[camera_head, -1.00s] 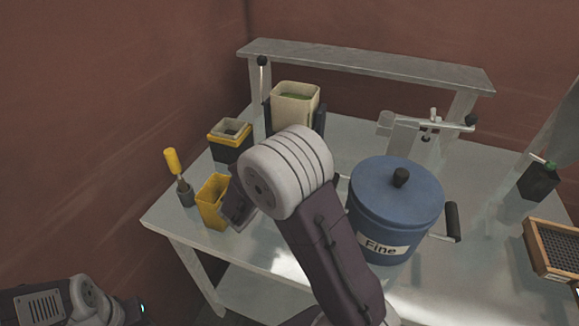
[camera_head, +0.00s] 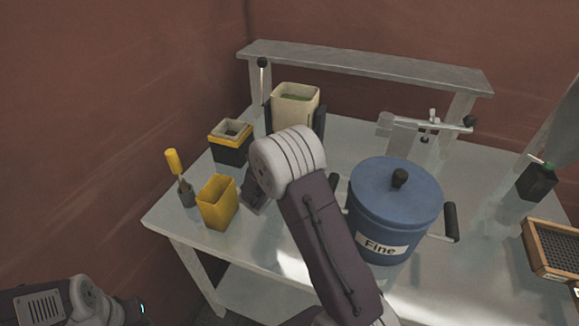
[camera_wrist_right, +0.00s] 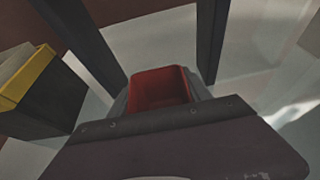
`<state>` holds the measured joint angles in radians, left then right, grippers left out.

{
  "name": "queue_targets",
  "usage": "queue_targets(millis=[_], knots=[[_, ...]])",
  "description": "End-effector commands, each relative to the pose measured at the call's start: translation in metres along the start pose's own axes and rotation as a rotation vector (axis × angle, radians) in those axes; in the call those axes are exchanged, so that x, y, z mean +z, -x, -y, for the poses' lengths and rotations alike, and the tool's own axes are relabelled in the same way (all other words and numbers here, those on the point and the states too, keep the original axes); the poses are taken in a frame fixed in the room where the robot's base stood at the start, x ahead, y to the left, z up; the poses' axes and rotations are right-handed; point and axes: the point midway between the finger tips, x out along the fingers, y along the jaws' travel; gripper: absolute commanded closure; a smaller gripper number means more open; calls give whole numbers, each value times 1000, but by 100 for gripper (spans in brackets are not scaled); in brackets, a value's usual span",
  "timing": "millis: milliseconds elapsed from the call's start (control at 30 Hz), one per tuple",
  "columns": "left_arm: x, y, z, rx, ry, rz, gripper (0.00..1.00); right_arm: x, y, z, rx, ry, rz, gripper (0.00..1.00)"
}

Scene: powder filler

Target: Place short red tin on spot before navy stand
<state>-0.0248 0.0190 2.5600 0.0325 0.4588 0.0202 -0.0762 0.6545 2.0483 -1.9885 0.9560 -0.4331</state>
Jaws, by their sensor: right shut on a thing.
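The short red tin (camera_wrist_right: 162,87) shows in the right wrist view, open end up, between the grey fingers of my right gripper (camera_wrist_right: 160,99), which is shut on it. The dark legs of the navy stand (camera_wrist_right: 212,38) rise on both sides beyond the tin. In the head view the stand's dark posts (camera_head: 267,118) flank a cream container. There the red tin and right fingertips are hidden behind my right wrist. The tin's underside is hidden, so I cannot tell whether it touches the table. Only part of my left arm shows at lower left; its gripper is out of view.
A yellow tin (camera_head: 217,203) stands left of my right wrist, beside a yellow-handled tool (camera_head: 175,168). A black-and-yellow box (camera_head: 230,150) is behind. A blue "Fine" drum (camera_head: 395,210) stands close to the right of my arm. The cream container (camera_head: 294,105) is at the back.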

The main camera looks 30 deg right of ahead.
Motion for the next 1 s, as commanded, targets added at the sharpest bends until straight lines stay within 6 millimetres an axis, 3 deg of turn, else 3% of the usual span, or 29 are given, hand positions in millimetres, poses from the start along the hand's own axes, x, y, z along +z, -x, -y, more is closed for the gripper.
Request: queue_targets(millis=[67,100,167,200,567,1000], knots=[[0,-4,0,0,0,0,64,-3,-1,0,0,0,0,87],[0,-4,0,0,0,0,64,-4,-1,0,0,0,0,41],[0,-3,0,0,0,0,64,-2,-1,0,0,0,0,24],[0,-3,0,0,0,0,64,-2,-1,0,0,0,0,22],[0,3,0,0,0,0,64,3,3,0,1,1,0,22],[0,1,0,0,0,0,64,1,95,-1,5,1,1,22]])
